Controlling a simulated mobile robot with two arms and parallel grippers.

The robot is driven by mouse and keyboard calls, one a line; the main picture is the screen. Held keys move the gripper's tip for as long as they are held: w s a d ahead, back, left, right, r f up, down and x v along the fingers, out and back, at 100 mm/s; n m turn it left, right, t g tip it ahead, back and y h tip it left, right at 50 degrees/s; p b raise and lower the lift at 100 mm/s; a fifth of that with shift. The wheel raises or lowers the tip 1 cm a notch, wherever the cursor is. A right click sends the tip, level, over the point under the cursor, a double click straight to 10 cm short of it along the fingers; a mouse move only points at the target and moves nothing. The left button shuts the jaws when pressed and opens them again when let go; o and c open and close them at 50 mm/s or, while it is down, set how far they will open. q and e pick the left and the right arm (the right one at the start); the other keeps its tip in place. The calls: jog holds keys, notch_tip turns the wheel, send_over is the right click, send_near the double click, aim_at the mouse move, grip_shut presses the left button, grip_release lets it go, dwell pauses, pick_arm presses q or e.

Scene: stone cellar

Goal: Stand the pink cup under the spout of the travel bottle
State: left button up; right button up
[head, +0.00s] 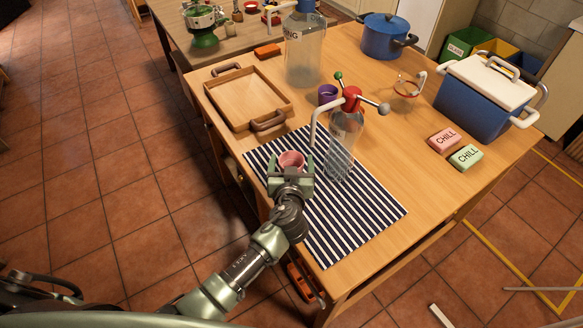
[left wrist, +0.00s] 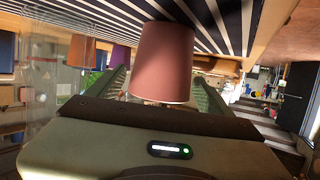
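The pink cup (head: 291,158) is upright between the fingers of my left gripper (head: 291,172), over the left part of the striped mat. In the left wrist view, the pink cup (left wrist: 163,62) sits between both fingers, which appear to touch its sides. Whether its base touches the mat is unclear. A clear bottle (head: 343,145) with a red head stands on the mat, right of the cup. Its white spout (head: 316,122) bends down toward the left, its end close to the cup, slightly right and behind. My right gripper is not in view.
The striped mat (head: 350,220) has free room in front. A wooden tray (head: 238,88), a large clear bottle (head: 303,55) and a purple cup (head: 327,94) stand behind. A blue cooler (head: 470,100) and two CHILL blocks (head: 443,139) are at right.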

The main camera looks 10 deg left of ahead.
pick_arm(q)
jog(key=c, duration=1.1)
jog(key=shift+c, duration=0.2)
jog(key=shift+r, duration=0.1)
